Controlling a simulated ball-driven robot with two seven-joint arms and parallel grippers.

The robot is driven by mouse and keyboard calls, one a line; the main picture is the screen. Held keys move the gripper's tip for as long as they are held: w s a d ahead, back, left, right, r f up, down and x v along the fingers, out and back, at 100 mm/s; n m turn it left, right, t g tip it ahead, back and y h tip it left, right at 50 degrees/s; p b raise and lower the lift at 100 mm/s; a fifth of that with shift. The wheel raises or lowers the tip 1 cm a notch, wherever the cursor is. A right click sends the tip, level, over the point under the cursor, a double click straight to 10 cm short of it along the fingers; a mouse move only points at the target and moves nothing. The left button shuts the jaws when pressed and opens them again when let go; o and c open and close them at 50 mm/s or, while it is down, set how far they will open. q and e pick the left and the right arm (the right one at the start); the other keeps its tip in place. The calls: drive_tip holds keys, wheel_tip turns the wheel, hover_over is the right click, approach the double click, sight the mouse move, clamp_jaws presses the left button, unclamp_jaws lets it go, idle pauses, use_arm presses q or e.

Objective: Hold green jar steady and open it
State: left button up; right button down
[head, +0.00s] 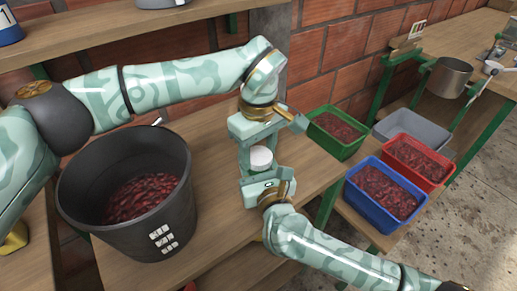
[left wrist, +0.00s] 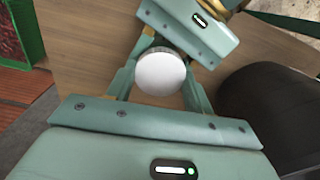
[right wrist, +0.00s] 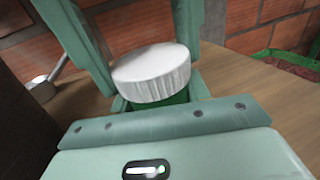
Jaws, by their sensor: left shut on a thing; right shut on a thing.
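The green jar (right wrist: 168,101) stands upright between my two grippers, with a round white lid (right wrist: 152,72) on top. The lid also shows in the head view (head: 261,158) and from above in the left wrist view (left wrist: 161,73). My left gripper (head: 252,146) reaches the jar from the far side and is shut on it. My right gripper (head: 262,176) reaches it from the near side and is shut on it, with its fingers beside the green body below the lid. Most of the body is hidden.
A large black bucket (head: 100,212) of red cherries stands left on the wooden table (head: 215,221). Green (head: 341,151), red (head: 434,181) and blue (head: 364,209) crates of cherries and a grey tray (head: 398,122) are at right. A brick wall (head: 352,40) rises behind.

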use_arm(q)
drive_tip(key=n, duration=0.2)
drive_tip(key=shift+n, duration=0.3)
drive_tip(key=o, duration=1.1)
drive_tip(key=shift+c, duration=0.2)
wheel_tip(320, 180, up, 4)
drive_tip(key=shift+r, duration=0.2)
wheel_tip(320, 180, up, 3)
drive_tip(key=m, duration=0.3)
drive_tip(key=shift+r, duration=0.15)
drive_tip(key=shift+c, duration=0.3)
wheel_tip(320, 180, down, 8)
drive_tip(key=shift+r, duration=0.1)
